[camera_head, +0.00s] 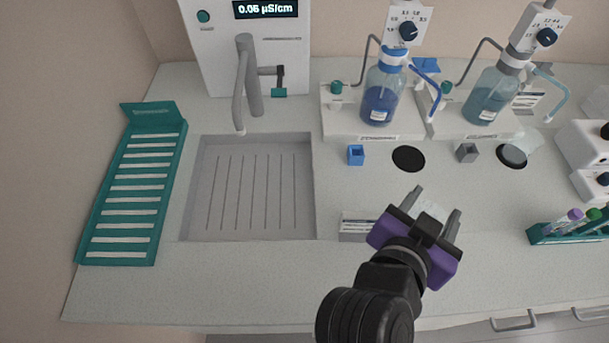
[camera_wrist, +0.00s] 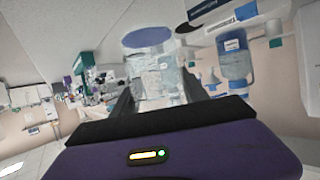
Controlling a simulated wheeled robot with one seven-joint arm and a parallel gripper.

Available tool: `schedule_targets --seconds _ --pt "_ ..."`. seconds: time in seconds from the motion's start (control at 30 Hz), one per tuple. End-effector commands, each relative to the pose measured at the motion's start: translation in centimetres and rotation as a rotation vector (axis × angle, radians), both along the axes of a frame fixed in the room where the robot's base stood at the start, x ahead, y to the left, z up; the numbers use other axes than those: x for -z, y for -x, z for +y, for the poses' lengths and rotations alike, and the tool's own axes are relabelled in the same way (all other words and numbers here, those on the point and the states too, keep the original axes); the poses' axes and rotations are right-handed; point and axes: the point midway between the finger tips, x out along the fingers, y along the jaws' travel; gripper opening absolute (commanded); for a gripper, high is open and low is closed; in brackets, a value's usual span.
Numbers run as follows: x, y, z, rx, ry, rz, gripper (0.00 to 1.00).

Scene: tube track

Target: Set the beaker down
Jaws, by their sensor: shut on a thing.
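My gripper (camera_head: 437,201) is shut on a clear beaker (camera_head: 428,208) in the head view, over the counter just in front of the black round disc (camera_head: 408,158). The beaker is faint there and partly hidden by the purple gripper body. In the wrist view the clear beaker (camera_wrist: 160,76) shows between the two dark fingers. A blue oval (camera_wrist: 147,37) shows at its far end; I cannot tell whether it is liquid or something behind. The gap between beaker and counter is unclear.
Behind stand a blue bottle (camera_head: 381,100) and a teal bottle (camera_head: 492,94) with dispensers. A blue cube (camera_head: 355,155) and grey cube (camera_head: 467,153) flank the black disc. The sink (camera_head: 252,240) and green rack (camera_head: 104,220) are left; a tube rack (camera_head: 560,237) is right.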

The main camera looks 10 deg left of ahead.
Motion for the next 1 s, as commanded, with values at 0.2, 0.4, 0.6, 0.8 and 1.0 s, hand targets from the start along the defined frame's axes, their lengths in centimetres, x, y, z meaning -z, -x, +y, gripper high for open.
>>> schedule_targets --seconds 0.2,0.4,0.6,0.8,1.0 --pt "0.9 -3.1 -2.0 -0.039 -0.001 0.0 0.13" --pt "1.8 -6.4 -3.9 -0.085 -0.001 0.0 0.13" --pt "2.9 -10.0 -6.0 -0.136 -0.001 0.0 0.13" --pt "2.9 -9.9 -6.0 -0.139 -0.001 0.0 0.13" --pt "1.7 -9.9 -5.8 -0.141 -0.001 -0.001 0.13"
